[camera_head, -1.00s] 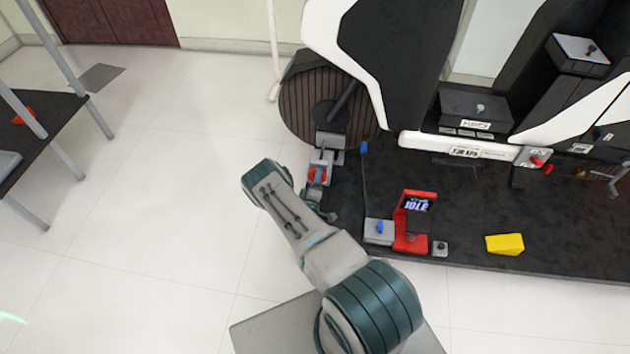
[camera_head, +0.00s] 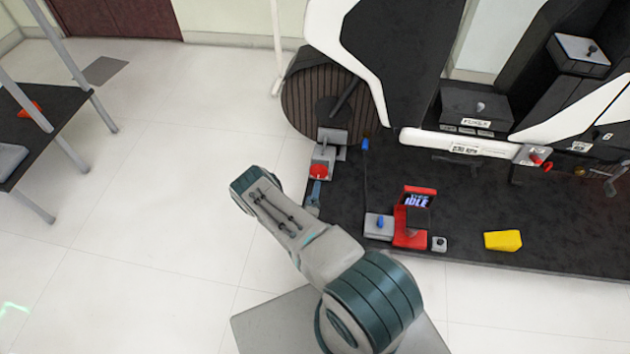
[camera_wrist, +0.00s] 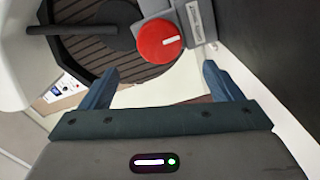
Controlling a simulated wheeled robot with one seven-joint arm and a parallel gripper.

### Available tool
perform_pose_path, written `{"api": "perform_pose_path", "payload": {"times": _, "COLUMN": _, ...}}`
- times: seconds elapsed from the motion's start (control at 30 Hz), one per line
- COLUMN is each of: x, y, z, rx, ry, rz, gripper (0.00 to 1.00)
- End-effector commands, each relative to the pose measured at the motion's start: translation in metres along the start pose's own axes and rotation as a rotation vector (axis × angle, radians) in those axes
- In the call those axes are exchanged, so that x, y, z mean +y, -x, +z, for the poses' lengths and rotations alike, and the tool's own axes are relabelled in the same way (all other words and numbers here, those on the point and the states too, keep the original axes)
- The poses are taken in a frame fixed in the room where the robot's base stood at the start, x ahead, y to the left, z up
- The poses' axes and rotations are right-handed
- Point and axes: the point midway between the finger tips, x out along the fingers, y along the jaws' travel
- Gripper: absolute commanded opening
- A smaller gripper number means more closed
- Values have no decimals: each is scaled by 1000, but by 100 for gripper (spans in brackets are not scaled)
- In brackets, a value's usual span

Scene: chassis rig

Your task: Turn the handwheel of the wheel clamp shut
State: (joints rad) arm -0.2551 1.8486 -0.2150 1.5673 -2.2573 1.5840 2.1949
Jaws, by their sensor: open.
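The handwheel (camera_head: 319,171) is a red disc on the grey wheel clamp (camera_head: 322,155), beside the dark ribbed wheel (camera_head: 318,95). In the wrist view the red handwheel (camera_wrist: 159,41) carries a white mark, and the grey clamp body (camera_wrist: 190,22) is at its right. My gripper (camera_wrist: 161,84) has its two blue fingers spread apart with nothing between them. The handwheel lies just beyond the fingertips in that picture, apart from them. In the head view only a small part of my gripper (camera_head: 313,196) shows, just below the handwheel; my arm hides the rest.
On the dark platform (camera_head: 450,185) stand a red device with a screen (camera_head: 411,222), a grey box with a blue knob (camera_head: 378,226) and a yellow block (camera_head: 503,241). White body panels rise behind. A dark table (camera_head: 40,130) stands at left; the floor between is clear.

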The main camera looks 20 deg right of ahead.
Motion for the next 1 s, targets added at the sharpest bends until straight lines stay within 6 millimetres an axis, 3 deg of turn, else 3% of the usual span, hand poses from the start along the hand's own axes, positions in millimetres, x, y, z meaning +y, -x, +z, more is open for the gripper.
{"api": "perform_pose_path", "payload": {"times": 0.1, "x": 1, "y": 24, "z": -2, "rx": 3, "ry": 1, "rz": -3, "gripper": 85}}
{"api": "perform_pose_path", "payload": {"times": 0.33, "x": 0, "y": 48, "z": -1, "rx": 2, "ry": -1, "rz": -1, "gripper": 85}}
{"api": "perform_pose_path", "payload": {"times": 1.0, "x": 4, "y": 48, "z": -3, "rx": -6, "ry": 1, "rz": 6, "gripper": 85}}
